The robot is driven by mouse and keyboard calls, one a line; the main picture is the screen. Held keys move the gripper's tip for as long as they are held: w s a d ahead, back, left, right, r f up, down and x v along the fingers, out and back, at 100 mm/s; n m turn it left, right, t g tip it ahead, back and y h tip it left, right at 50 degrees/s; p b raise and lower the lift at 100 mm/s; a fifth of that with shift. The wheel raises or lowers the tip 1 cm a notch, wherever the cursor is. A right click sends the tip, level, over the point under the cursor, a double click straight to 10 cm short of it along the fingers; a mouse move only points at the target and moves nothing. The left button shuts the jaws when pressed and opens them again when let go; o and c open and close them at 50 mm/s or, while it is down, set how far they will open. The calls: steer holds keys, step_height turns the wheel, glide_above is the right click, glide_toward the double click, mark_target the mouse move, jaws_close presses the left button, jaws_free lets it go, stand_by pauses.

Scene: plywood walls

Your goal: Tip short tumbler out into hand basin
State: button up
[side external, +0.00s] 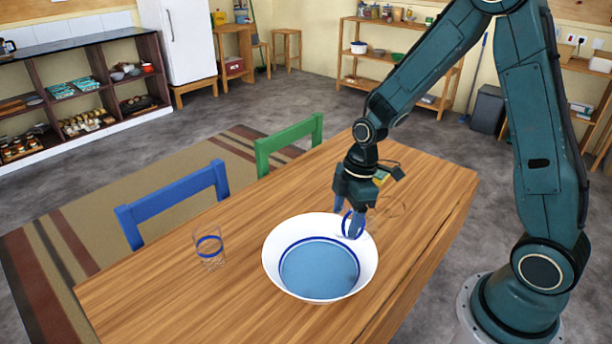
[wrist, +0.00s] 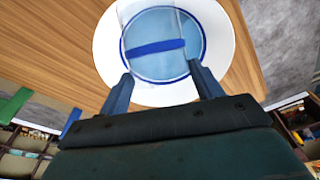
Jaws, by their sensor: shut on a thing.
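My gripper (side external: 352,222) points down over the right far rim of the hand basin. It is shut on a clear short tumbler with a blue band, whose band shows between the fingers in the wrist view (wrist: 157,48). In the side view the band looks like an upright ring, so the tumbler is tipped well over toward its side. The hand basin (side external: 273,258) is a wide white bowl on the table, with a blue ring and a bluish inside; it also fills the view behind the tumbler in the wrist view (wrist: 222,62). I cannot tell whether anything is pouring.
Another clear glass with a blue band (side external: 210,246) stands upright on the wooden table (side external: 160,285), left of the basin. A blue chair (side external: 175,200) and a green chair (side external: 290,142) stand along the far edge.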

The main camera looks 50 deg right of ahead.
mark_target(369, 217)
steer(key=shift+s+d+f+t+y, duration=0.35)
steer(key=shift+d+t+y, duration=0.2)
steer(key=shift+y, duration=0.45)
steer(key=shift+s+d+r+t+y+b, duration=0.2)
steer(key=shift+d+r+t+y+b, duration=0.2)
steer(key=shift+y, duration=0.3)
steer(key=shift+s+d+r+t+y+b, duration=0.3)
steer(key=shift+s+d+t+y, duration=0.2)
steer(key=shift+d+y, duration=0.3)
steer(key=shift+s+d+r+t+y+b, duration=0.15)
steer(key=shift+s+d+r+t+y, duration=0.25)
steer(key=shift+d+y, duration=0.35)
steer(key=shift+s+d+f+t+y+b, duration=0.1)
steer(key=shift+s+d+t+y+b, duration=0.1)
steer(key=shift+s+d+t+y, duration=0.3)
steer(key=shift+s+d+f+t+y+b, duration=0.1)
steer(key=shift+s+d+t+y+b, duration=0.1)
steer(key=shift+d+y, duration=0.45)
steer(key=shift+s+d+f+t+y+b, duration=0.15)
steer(key=shift+s+d+t+y, duration=0.2)
steer(key=shift+d+y, duration=0.25)
steer(key=shift+r, duration=0.1)
steer(key=shift+w, duration=0.1)
